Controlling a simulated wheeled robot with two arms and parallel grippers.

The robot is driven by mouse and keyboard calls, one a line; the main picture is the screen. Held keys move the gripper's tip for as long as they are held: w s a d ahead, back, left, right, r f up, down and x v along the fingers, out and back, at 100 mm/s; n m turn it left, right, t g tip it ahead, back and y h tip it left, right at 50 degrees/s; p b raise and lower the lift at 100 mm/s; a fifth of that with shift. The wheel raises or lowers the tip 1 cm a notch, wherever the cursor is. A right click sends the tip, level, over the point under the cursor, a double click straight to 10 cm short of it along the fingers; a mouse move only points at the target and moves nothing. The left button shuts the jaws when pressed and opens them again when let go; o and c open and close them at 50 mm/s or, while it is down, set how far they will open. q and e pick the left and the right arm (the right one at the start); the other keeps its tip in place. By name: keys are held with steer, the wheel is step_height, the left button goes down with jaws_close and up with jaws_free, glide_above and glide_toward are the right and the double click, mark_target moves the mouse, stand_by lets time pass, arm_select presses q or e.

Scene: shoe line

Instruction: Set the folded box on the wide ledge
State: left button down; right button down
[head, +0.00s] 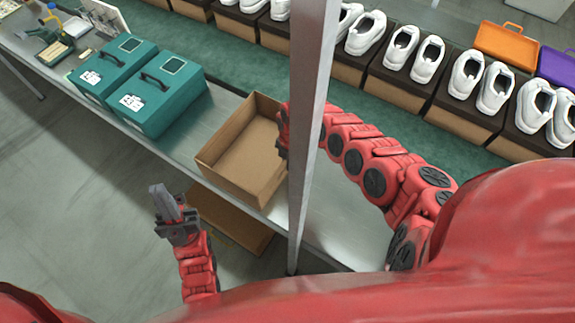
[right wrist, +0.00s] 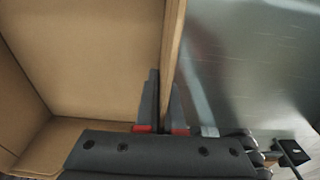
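The folded box (head: 240,160) is an open-topped brown cardboard box. In the head view it is at the front part of the long grey metal ledge (head: 215,110), near the ledge's front edge; I cannot tell whether it rests fully on it. My right gripper (head: 283,130) is at the box's right wall, partly hidden by a grey post. In the right wrist view the box wall (right wrist: 173,45) runs between the two fingers (right wrist: 163,105), one inside the box and one outside, closed on the wall. My left gripper (head: 165,203) is empty, fingers together, in front of the ledge.
A grey upright post (head: 308,110) stands right of the box. Two teal cases (head: 160,100) sit on the ledge to the left. A brown cardboard piece (head: 235,222) lies lower, below the ledge edge. White shoes on boxes (head: 430,55) line the green conveyor (head: 250,65) behind.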

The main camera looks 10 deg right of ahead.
steer(key=c, duration=1.5)
jaws_free()
steer(key=o, duration=0.5)
steer(key=shift+c, duration=0.2)
steer(key=shift+r, duration=0.4)
steer(key=shift+w+d+r, duration=0.15)
steer(key=shift+r, duration=1.75)
steer(key=shift+w+d+r, duration=0.15)
steer(key=shift+d+r, duration=0.05)
steer(key=shift+r, duration=1.7)
steer(key=shift+w+d+r, duration=0.15)
steer(key=shift+r, duration=1.75)
